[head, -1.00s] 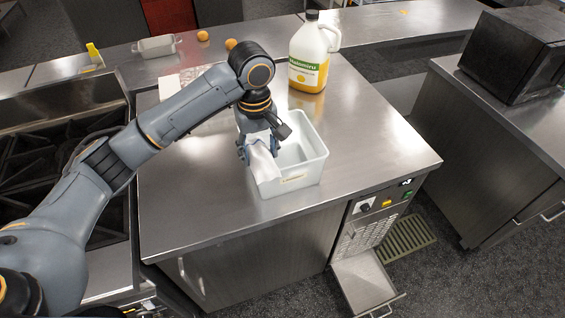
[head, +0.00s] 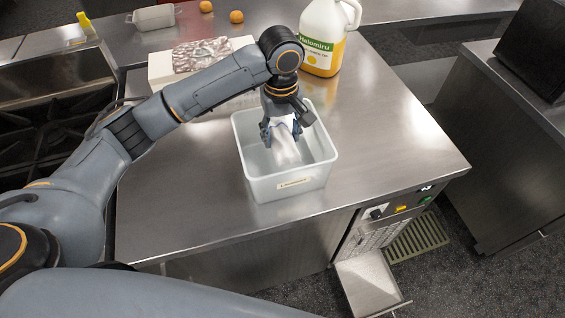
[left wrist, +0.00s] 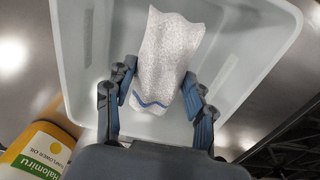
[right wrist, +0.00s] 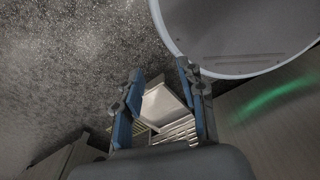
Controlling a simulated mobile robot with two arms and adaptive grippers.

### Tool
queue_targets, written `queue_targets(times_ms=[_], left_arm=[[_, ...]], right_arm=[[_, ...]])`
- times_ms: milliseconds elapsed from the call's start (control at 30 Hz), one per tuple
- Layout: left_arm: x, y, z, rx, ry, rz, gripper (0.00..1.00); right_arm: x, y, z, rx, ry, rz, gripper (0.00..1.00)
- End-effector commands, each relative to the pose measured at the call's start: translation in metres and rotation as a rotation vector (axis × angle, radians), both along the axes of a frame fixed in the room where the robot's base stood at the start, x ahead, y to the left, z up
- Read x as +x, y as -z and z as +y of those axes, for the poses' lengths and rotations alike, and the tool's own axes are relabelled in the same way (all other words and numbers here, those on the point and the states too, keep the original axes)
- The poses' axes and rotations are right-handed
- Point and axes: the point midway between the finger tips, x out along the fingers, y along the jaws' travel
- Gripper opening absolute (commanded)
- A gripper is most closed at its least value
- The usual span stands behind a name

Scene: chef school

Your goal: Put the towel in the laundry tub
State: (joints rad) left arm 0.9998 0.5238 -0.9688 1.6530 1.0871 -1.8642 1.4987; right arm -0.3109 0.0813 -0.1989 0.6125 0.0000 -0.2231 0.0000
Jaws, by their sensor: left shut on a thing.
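The laundry tub (head: 290,187) is a white open box on the steel counter. My left gripper (head: 282,130) points down into its opening and is shut on the towel (head: 286,152). The towel is white with a blue stripe and hangs inside the tub's walls. In the left wrist view the towel (left wrist: 168,48) is between the fingers of my left gripper (left wrist: 156,80), with the tub (left wrist: 82,40) around it. I cannot tell whether the towel touches the tub floor. My right gripper (right wrist: 160,80) is open and empty in the right wrist view, away from the tub.
A jug (head: 322,40) with yellow liquid stands behind the tub. A white box with a patterned top (head: 203,55) is behind my left arm. A stove (head: 60,130) is at left. The counter right of the tub (head: 395,140) is clear. An open drawer (head: 368,287) juts out below.

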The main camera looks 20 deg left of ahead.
Motion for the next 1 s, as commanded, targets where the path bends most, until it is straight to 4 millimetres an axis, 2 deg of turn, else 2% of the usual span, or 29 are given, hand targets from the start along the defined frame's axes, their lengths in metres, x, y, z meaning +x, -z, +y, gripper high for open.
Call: queue_targets(times_ms=[200,367,600,1000], left_arm=[[-0.001,0.039,0.002,0.004,-0.002,0.004,0.29],[-0.001,0.055,0.001,0.002,-0.001,0.003,0.29],[-0.001,0.087,0.001,0.002,-0.001,0.003,0.29],[0.0,0.093,0.001,0.001,0.0,0.001,0.29]], right_arm=[[0.006,-0.011,0.001,0.002,-0.001,-0.01,0.4],[0.017,-0.014,0.003,0.005,-0.001,-0.028,0.4],[0.018,-0.02,0.004,0.007,-0.002,-0.028,0.4],[0.014,-0.02,0.004,0.006,-0.001,-0.021,0.4]])
